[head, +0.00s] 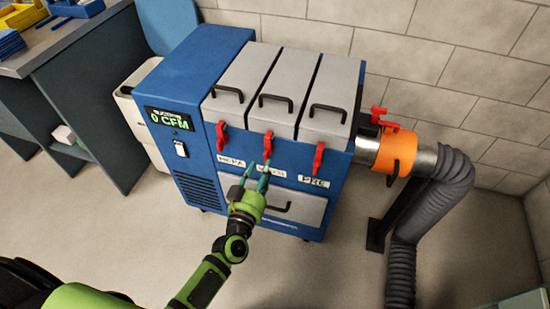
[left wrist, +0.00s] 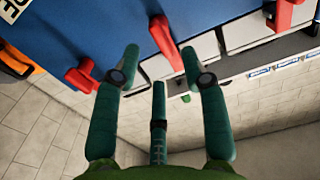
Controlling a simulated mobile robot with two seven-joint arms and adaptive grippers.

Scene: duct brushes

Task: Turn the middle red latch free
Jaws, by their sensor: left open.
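The blue filter machine (head: 265,157) has three red latches on its front. In the head view the left latch (head: 221,136), middle latch (head: 268,146) and right latch (head: 318,158) all hang roughly upright below the grey lids. My left gripper (head: 258,170) is open and empty just below the middle latch, pointing up at it. In the left wrist view the middle latch (left wrist: 166,42) shows between and beyond the open fingertips; I cannot tell whether they touch it. The right latch (left wrist: 80,76) lies beside the left-hand finger. My right gripper is not in view.
Grey lids with black handles (head: 275,101) top the machine. A grey drawer (head: 290,206) is below the latches. An orange collar (head: 397,152) with red clamps joins a grey hose (head: 440,190) at the right. A workbench (head: 60,45) stands at the left. The floor in front is clear.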

